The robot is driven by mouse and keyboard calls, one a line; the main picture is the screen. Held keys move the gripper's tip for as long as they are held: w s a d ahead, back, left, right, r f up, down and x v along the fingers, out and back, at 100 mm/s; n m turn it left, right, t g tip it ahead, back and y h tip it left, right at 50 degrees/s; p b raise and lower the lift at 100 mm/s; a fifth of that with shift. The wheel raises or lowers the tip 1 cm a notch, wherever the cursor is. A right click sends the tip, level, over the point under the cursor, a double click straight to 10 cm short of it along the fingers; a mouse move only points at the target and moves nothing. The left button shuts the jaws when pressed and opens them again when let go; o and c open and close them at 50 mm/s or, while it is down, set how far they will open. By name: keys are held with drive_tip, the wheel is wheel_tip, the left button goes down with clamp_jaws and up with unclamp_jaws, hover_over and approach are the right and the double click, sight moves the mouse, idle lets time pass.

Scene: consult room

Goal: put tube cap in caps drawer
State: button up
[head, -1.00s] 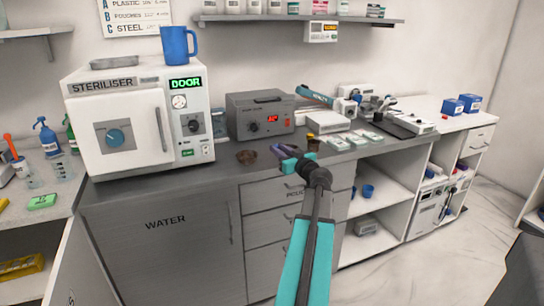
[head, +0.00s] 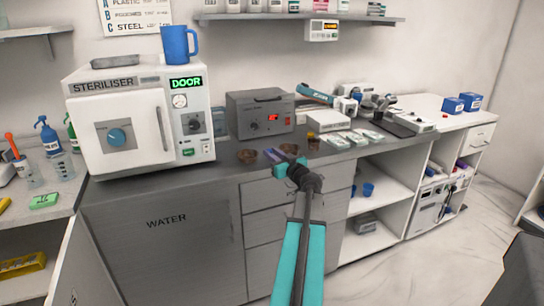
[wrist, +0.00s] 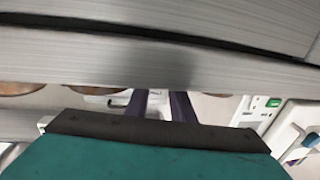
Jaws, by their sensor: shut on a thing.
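My gripper (head: 268,154) is over the front of the grey counter, between two brown dishes. In the wrist view its dark purple fingers (wrist: 163,105) reach past the grey counter edge. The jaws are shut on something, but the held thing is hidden. I cannot make out a tube cap in either view. Grey drawer fronts (head: 265,197) stand below the counter, under and behind my arm. My wrist covers part of the top drawer, and I cannot read which drawer is for caps.
Brown dishes stand left (head: 247,156) and right (head: 289,149) of my gripper. A white steriliser (head: 140,120) stands at left; white trays (head: 335,140) lie at right. Open shelves (head: 375,200) are right of the drawers.

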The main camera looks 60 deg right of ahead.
drive_tip(key=shift+f, duration=0.4)
drive_tip(key=shift+f+b, duration=0.2)
drive_tip(key=shift+b, duration=0.15)
drive_tip(key=o, duration=0.7)
drive_tip(key=shift+r+p, duration=0.25)
drive_tip(key=shift+p, duration=0.15)
drive_tip(key=shift+b+v, duration=1)
drive_tip(key=shift+v, duration=5)
drive_tip(key=shift+o, duration=0.4)
